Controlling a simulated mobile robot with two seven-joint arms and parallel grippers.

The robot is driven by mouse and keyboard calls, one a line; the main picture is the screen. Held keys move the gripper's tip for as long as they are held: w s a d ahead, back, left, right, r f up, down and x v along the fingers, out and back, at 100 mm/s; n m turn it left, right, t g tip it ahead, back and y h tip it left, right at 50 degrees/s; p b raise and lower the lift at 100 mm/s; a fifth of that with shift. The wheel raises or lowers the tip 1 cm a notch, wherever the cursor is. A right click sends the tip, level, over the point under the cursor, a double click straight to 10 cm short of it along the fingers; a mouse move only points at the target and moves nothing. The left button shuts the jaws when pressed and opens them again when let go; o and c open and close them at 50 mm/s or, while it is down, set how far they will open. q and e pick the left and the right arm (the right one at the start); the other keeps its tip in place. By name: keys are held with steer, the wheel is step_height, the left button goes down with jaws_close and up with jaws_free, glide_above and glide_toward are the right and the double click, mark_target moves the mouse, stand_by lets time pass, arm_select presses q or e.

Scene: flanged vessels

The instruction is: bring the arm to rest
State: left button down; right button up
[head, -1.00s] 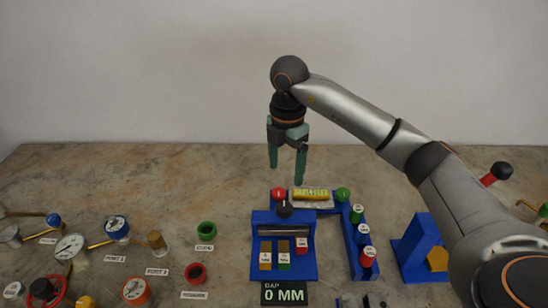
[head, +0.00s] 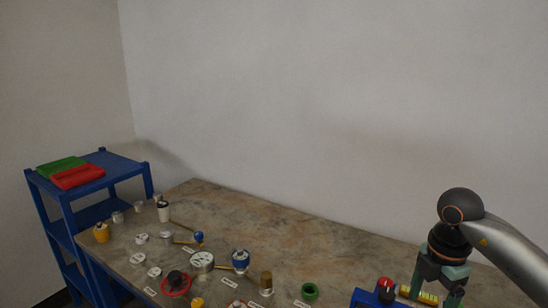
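My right arm comes in from the right edge. The bottom edge of the picture cuts off much of the fixture. My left gripper is not in view.
A blue shelf (head: 103,158) with red (head: 77,176) and green (head: 60,166) trays stands at left. The bench's back strip is clear.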

steer(key=s+a+f+n+y, duration=0.15)
steer(key=a+n+y, duration=0.65)
steer(key=a, duration=1.3)
steer(key=s+a+r+m+t+y, duration=0.2)
steer(key=a+r+m+t+y, duration=0.2)
steer(key=a+r+t+y, duration=0.55)
steer(key=w+d+r+m+t+h, duration=0.1)
steer(key=w+d+m+t+h, duration=0.25)
steer(key=d+m+t, duration=0.35)
steer(key=w+d+r+m+t+h, duration=0.2)
steer(key=d+m+t+h, duration=0.25)
steer(key=m, duration=0.45)
steer(key=s+d+f+m+g+h, duration=0.35)
steer(key=d+f+m+h, duration=0.45)
steer(key=f, duration=0.4)
steer(key=s+d+f+n+g+h, duration=0.1)
steer(key=s+d+f+g, duration=0.2)
steer(key=s+f+g, duration=1.45)
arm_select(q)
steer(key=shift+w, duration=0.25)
arm_select(e)
steer(key=a+f+t+y, duration=0.2)
steer(key=a+f+t, duration=0.2)
steer(key=f+t, duration=0.5)
step_height(320, 180, down, 3)
steer(key=shift+a+r, duration=0.1)
steer(key=shift+a, duration=0.15)
